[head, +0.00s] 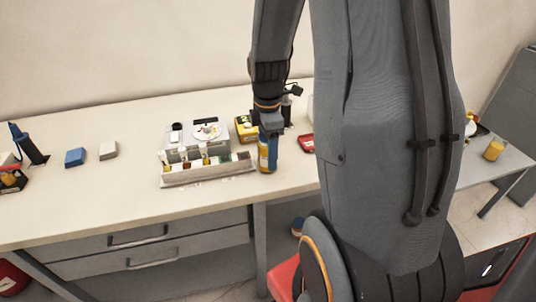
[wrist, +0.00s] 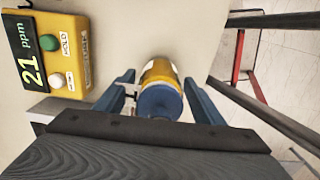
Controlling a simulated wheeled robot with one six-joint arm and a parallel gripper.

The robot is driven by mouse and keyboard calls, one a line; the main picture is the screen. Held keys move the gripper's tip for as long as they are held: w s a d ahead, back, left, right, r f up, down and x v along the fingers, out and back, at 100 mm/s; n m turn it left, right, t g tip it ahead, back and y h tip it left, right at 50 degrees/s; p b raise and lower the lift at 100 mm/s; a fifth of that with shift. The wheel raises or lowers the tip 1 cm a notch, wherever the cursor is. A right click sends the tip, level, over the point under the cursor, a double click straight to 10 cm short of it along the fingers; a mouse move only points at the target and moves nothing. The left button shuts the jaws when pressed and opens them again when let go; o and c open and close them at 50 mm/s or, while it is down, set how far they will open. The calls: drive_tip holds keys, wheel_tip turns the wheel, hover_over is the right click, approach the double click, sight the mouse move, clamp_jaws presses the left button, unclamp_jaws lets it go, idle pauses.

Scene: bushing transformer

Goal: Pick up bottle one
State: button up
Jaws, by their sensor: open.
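A yellow bottle with a blue cap (wrist: 160,101) stands between the two blue fingers of my gripper (wrist: 158,82) in the wrist view. I see small gaps beside it, and the fingers are open around it. In the head view the bottle (head: 264,160) is near the front edge of the bench, at the right end of the vial rack. My gripper (head: 269,146) points down over it there and hides part of it.
A vial rack (head: 208,172) stands left of the bottle, with a grey device (head: 204,131) behind it. A yellow ppm meter (wrist: 62,50) lies close to my gripper. A red item (head: 306,143) is to the right. The bench edge is close.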

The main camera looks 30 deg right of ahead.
drive_tip(key=shift+f, duration=0.2)
drive_tip(key=c, duration=1.4)
drive_tip(key=shift+r, duration=0.15)
